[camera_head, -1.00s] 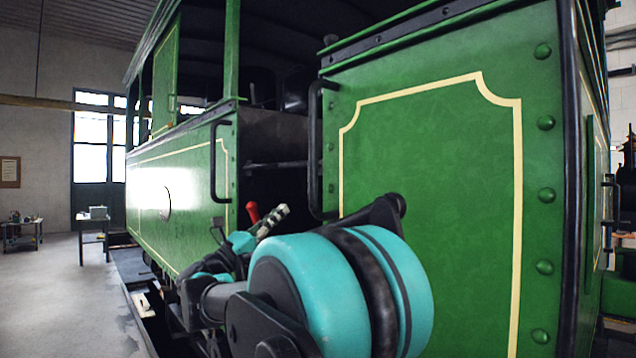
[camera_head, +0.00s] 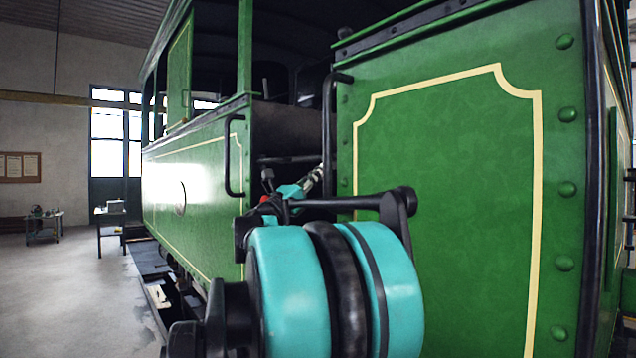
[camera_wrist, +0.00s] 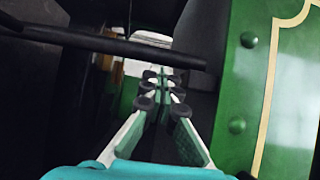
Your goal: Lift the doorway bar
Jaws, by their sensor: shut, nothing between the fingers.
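The doorway bar (camera_head: 286,159) is a thin dark rod lying nearly level across the dark opening between the two green body panels. In the wrist view the bar (camera_wrist: 110,43) runs from the upper left to a free-looking end near the right door edge. My gripper (camera_wrist: 163,80) is shut and empty. Its fingertips sit just below the bar in the wrist picture, near its right end; I cannot tell if they touch. In the head view my gripper (camera_head: 315,175) is partly hidden behind my arm and reaches into the doorway.
Black vertical handrails (camera_head: 230,157) and (camera_head: 329,140) flank the doorway. The right green panel (camera_head: 450,180) is close beside my arm, and its riveted edge (camera_wrist: 238,90) is right of my gripper. Open floor (camera_head: 70,290) lies at the left, with small tables (camera_head: 110,215) farther back.

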